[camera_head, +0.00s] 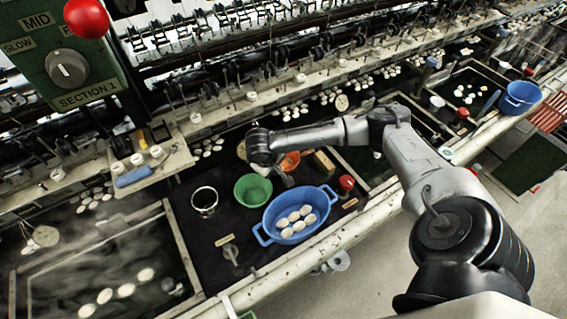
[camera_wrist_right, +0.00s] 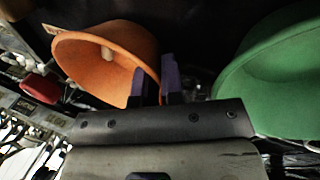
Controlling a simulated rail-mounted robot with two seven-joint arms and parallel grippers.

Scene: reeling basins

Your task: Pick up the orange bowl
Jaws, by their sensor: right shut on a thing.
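The orange bowl (camera_head: 291,162) sits behind the blue oval basin in the head view, partly hidden by my right arm. In the right wrist view the orange bowl (camera_wrist_right: 100,62) fills the upper left, with a small pale lump inside it. My right gripper (camera_wrist_right: 155,88) is shut on the bowl's near right rim, one finger on each side of the wall. In the head view the right gripper (camera_head: 284,178) is small and partly hidden by its wrist. I cannot tell whether the bowl touches the counter. My left gripper is in neither view.
A green bowl (camera_head: 253,190) stands close beside the gripper, also in the wrist view (camera_wrist_right: 275,75). A blue two-handled basin (camera_head: 268,231) holds several white cocoons.

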